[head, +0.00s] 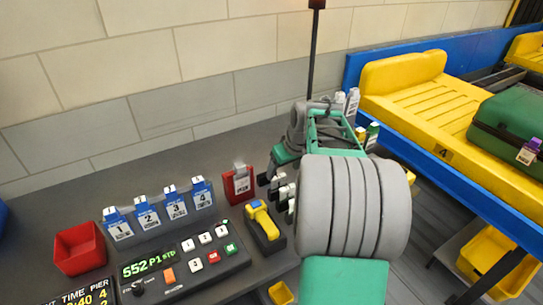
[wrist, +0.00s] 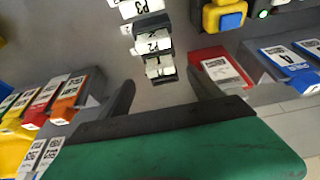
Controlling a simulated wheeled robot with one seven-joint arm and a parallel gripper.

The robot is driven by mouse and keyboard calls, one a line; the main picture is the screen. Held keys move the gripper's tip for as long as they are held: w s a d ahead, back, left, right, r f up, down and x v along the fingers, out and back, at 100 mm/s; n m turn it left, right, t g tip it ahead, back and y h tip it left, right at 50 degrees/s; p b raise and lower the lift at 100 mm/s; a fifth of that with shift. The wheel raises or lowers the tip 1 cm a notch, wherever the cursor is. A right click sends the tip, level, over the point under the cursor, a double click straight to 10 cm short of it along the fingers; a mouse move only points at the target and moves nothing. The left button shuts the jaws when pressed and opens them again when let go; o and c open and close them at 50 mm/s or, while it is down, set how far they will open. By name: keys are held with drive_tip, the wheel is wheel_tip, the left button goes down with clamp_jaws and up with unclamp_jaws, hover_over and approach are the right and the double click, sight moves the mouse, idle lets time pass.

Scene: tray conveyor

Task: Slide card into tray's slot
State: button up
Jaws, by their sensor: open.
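My gripper (wrist: 163,90) is open and empty in the wrist view, its two dark fingers apart over the grey counter. A row of small white pieces marked P1, P2 and P3 (wrist: 152,45) lies just beyond the fingertips. In the head view my arm hides the fingers. The yellow tray (head: 405,82) labelled 4 sits on the conveyor. I cannot make out its slot.
A green suitcase (head: 508,125) with a tag lies in the tray. A console (head: 185,267) reads "552 P1 STD". A yellow handheld device (head: 263,221) and a red bin (head: 79,248) are on the counter. Coloured boxes (wrist: 42,105) stand left in the wrist view. A blue rail (head: 470,178) edges the conveyor.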

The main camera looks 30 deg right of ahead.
sight(279, 177)
drive_tip(key=x, duration=0.8)
drive_tip(key=shift+w+r+p, duration=0.1)
drive_tip(key=shift+p, duration=0.3)
drive_tip(key=c, duration=1.4)
drive_tip(key=shift+r, duration=0.1)
drive_tip(key=shift+r, duration=0.15)
drive_tip(key=shift+r+p, duration=1.5)
drive_tip(key=shift+r, duration=0.9)
drive_tip(key=shift+r, duration=0.1)
drive_tip(key=shift+r+p, duration=1.15)
drive_tip(key=shift+r, duration=0.75)
